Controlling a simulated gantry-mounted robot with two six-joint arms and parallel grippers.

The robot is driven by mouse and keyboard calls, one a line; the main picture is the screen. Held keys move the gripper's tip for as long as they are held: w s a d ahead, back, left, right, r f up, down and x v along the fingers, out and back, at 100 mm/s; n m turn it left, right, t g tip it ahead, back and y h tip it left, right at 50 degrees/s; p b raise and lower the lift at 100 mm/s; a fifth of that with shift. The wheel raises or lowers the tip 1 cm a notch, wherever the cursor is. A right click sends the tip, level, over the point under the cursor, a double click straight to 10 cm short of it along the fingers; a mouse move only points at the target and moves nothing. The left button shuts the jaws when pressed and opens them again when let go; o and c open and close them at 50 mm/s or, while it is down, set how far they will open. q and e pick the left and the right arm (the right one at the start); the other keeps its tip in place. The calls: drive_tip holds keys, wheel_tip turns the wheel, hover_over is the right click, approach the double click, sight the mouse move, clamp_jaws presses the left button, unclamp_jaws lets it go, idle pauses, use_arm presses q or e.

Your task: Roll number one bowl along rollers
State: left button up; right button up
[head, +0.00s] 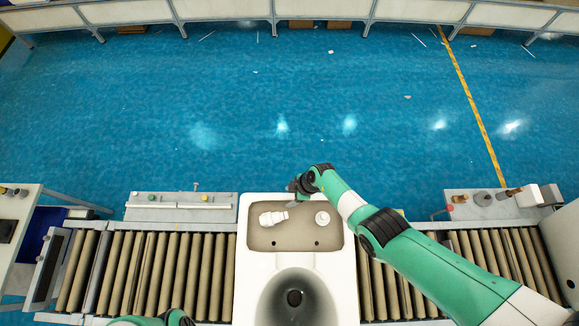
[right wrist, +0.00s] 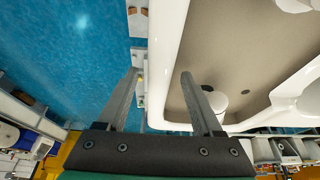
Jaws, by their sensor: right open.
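A white toilet bowl (head: 250,268) sits on the rollers in the middle of the head view, its open tank section at the far side. Inside the tank section lie a white fitting (head: 272,218) and a round white piece (head: 322,218). My right gripper (head: 297,190) is at the far rim of the tank section. In the right wrist view the right gripper (right wrist: 160,76) is open, one finger outside the white wall (right wrist: 166,60) and the other over the inside. I cannot tell whether either finger touches it. Only a piece of my left arm shows at the bottom edge; its gripper is hidden.
Brown rollers (head: 150,270) run left and right of the bowl, with my right arm over the right stretch. Grey panels with buttons stand behind them at left (head: 180,207) and right (head: 490,203). The blue floor (head: 250,110) beyond is mostly clear.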

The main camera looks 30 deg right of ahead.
drive_tip(key=p+v, duration=0.8)
drive_tip(key=v, duration=0.2)
drive_tip(key=shift+d+r, duration=0.2)
drive_tip(key=shift+r, duration=0.15)
drive_tip(key=shift+s, duration=0.1)
drive_tip(key=w+d+r+b, duration=0.1)
drive_tip(key=w+d+b, duration=0.4)
drive_tip(key=b, duration=0.8)
drive_tip(key=w+d+r+b, duration=0.2)
drive_tip(key=w+d+b, duration=0.3)
drive_tip(key=w+b, duration=0.5)
drive_tip(key=b, duration=0.4)
drive_tip(key=shift+a, duration=0.1)
